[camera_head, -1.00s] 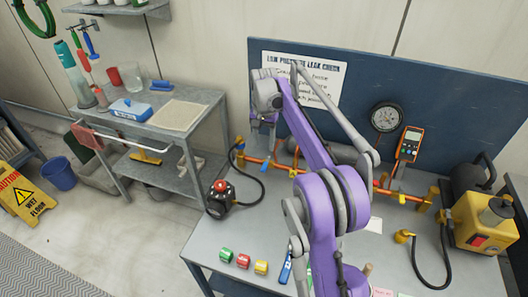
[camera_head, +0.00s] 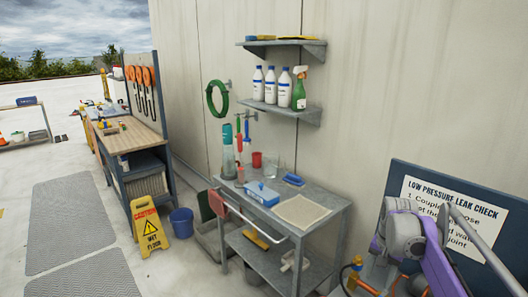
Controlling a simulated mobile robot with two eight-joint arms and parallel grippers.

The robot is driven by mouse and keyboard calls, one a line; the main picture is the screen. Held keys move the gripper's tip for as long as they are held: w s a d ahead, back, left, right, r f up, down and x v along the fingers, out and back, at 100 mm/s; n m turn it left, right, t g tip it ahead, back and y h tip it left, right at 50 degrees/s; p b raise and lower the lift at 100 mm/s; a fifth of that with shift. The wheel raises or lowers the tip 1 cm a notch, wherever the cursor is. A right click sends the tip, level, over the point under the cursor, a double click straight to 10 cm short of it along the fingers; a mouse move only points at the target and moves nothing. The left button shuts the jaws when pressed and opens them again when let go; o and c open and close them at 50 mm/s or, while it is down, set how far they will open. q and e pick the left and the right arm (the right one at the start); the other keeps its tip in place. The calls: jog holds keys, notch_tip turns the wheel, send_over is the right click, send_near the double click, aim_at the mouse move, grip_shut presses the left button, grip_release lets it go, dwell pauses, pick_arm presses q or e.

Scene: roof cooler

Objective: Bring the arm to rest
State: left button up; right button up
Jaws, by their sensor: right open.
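My right arm comes in at the lower right corner, purple and grey, in front of the blue leak-check board (camera_head: 400,175). My right gripper (camera_head: 376,250) hangs below the grey wrist, just above the bench with the orange pipe. It is small in the view and its fingertips are partly hidden, but it is open, and nothing shows in it. My left gripper is not in view.
Shelves (camera_head: 285,110) hang on the wall above. A yellow wet-floor sign (camera_head: 149,228) and a blue bucket (camera_head: 182,222) stand on the floor. The left floor is mostly clear.

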jog(key=s+a+f+n+t, duration=0.15)
jog(key=s+a+n, duration=0.35)
jog(key=s+a, duration=0.65)
jog(key=s+a+f+n+t, duration=0.1)
jog(key=s+f, duration=0.3)
jog(key=s, duration=0.4)
jog(key=s+a+f+n+t, duration=0.2)
jog(key=s+a+f, duration=0.1)
jog(key=s, duration=0.5)
jog(key=shift+f+n, duration=0.4)
jog(key=shift+f, duration=0.35)
